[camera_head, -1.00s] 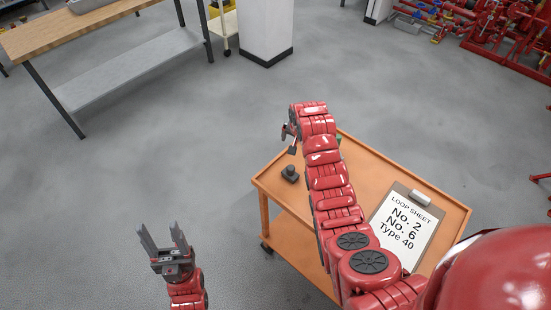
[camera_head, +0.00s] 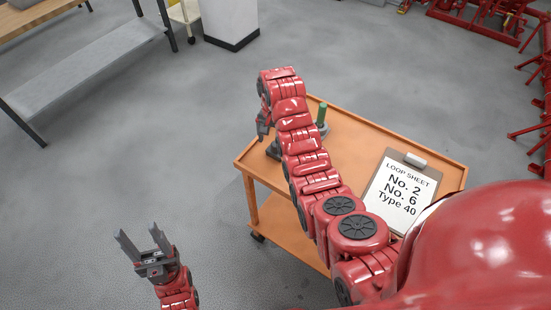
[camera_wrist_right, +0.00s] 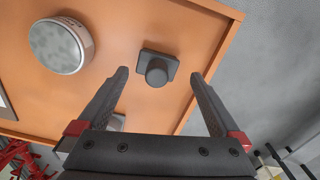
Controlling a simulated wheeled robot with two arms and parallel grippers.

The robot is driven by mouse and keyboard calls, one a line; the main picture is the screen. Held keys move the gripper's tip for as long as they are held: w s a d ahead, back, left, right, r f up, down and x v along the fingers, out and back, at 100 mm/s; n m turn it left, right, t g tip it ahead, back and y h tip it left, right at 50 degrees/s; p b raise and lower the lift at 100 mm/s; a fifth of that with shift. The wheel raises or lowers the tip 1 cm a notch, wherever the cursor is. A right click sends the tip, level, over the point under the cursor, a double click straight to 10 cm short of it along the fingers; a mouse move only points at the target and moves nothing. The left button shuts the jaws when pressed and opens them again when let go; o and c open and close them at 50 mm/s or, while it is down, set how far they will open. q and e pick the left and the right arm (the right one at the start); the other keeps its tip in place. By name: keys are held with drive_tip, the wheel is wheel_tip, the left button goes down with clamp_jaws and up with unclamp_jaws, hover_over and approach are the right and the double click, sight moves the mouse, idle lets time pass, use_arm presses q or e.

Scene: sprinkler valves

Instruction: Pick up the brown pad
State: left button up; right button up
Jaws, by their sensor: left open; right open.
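I cannot make out a brown pad for certain in either view. My right gripper (camera_head: 263,128) is over the left part of the orange cart (camera_head: 440,167). In the right wrist view my right gripper (camera_wrist_right: 158,75) is open and empty. A dark grey square block with a round knob (camera_wrist_right: 157,66) lies on the cart top between and beyond its fingertips; in the head view the block (camera_head: 272,150) is partly hidden by the arm. My left gripper (camera_head: 138,236) is open and empty, above the floor left of the cart.
A clipboard with a loop sheet (camera_head: 398,195) lies on the cart's right part. A round grey tin (camera_wrist_right: 62,45) is left of the block. A workbench (camera_head: 80,60) stands far left. Floor between is clear.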

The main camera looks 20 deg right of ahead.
sight(275, 150)
drive_tip(key=shift+f, duration=0.4)
drive_tip(key=f, duration=0.1)
drive_tip(key=f+p, duration=0.2)
drive_tip(key=f, duration=0.1)
drive_tip(key=shift+d, duration=0.25)
drive_tip(key=shift+f+p, duration=0.35)
drive_tip(key=shift+f, duration=0.2)
drive_tip(key=shift+c, duration=0.2)
drive_tip(key=c, duration=1.2)
